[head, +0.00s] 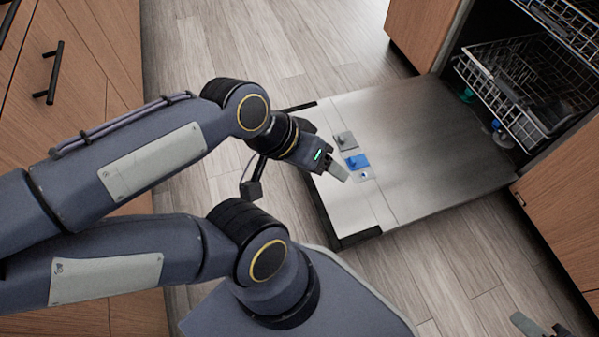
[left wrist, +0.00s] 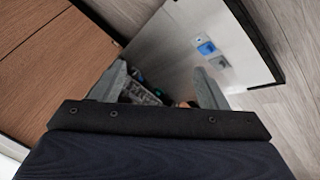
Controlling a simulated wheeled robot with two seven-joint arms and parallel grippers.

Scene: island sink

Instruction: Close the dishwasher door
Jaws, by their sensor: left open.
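The dishwasher door (head: 430,150) is a flat stainless panel, folded down low over the floor in front of the open cavity. Its inner face is up, with a grey and blue dispenser (head: 355,160) near its outer end. My left gripper (head: 337,169) shows over the outer end of the door, beside the dispenser; I cannot tell whether it touches. In the left wrist view its two fingers (left wrist: 160,88) are apart with nothing held, and the door (left wrist: 180,55) shows beyond them. What looks like my right gripper (head: 535,325) is cut off at the bottom right edge.
The dishwasher's wire racks (head: 520,90) hold dishes inside the cavity. Wooden cabinets flank the opening (head: 425,30). Another wooden cabinet with black handles (head: 55,72) stands at the left. Wood-plank floor (head: 240,50) is clear beyond the door and at the lower right.

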